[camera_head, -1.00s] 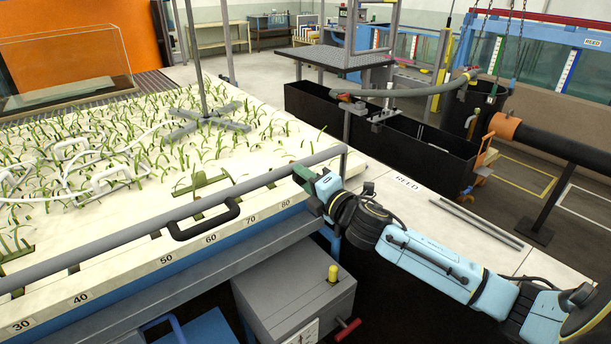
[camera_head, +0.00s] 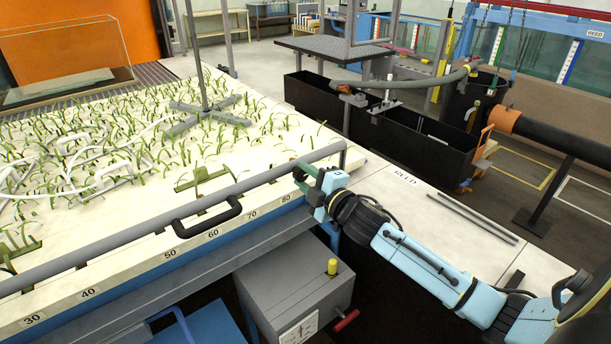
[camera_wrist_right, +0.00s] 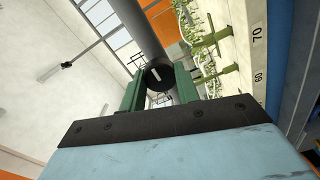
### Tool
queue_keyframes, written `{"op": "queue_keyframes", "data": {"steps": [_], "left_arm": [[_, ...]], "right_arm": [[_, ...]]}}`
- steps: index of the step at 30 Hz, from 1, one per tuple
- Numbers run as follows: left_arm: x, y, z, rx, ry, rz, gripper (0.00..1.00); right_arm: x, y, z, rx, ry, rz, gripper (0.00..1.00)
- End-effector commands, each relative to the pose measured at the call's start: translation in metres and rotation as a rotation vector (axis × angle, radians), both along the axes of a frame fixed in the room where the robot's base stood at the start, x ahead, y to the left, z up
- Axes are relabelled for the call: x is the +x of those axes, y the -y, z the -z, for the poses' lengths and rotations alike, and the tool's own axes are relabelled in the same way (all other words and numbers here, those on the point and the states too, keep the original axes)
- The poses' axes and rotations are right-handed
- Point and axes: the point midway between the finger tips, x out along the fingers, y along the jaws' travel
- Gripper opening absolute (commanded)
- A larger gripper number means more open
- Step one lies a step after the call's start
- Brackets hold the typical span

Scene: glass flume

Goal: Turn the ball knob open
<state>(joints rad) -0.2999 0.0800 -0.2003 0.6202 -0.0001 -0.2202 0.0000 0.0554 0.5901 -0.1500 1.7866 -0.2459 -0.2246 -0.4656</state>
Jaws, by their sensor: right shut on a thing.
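The ball knob (camera_wrist_right: 160,73) is a dark round piece with a white line on its face, seen in the right wrist view. It sits between the two green fingers of my right gripper (camera_wrist_right: 158,88), which is shut on it. In the head view my right gripper (camera_head: 306,178) is at the right end part of the grey rail along the bed's front edge. The knob is mostly hidden there by the fingers. My left gripper is not in view.
The grey rail (camera_head: 110,240) runs along the bed edge, with a black handle (camera_head: 207,218) left of my gripper. A grey box (camera_head: 295,285) with a yellow-topped post and red lever stands below. Grey rods lie on the white ledge (camera_head: 405,190) at right.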

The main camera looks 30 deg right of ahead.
Motion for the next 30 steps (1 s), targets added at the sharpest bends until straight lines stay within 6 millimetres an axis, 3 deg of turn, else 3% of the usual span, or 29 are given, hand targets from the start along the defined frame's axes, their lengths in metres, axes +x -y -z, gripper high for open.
{"op": "queue_keyframes", "data": {"steps": [11,12,16,25,30], "left_arm": [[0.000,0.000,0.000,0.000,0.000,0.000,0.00],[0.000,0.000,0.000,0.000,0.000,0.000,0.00],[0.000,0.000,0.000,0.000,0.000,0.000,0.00],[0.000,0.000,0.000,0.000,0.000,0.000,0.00],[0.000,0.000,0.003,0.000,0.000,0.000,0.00]], "right_arm": [[0.000,0.000,0.000,0.007,-0.001,0.001,0.09],[0.000,0.000,0.000,0.007,-0.002,0.001,0.37],[0.000,0.000,0.000,0.006,-0.001,0.001,0.53],[-0.001,0.000,0.001,0.004,-0.001,0.000,0.53],[-0.015,0.001,0.002,0.004,-0.003,0.000,0.53]]}}
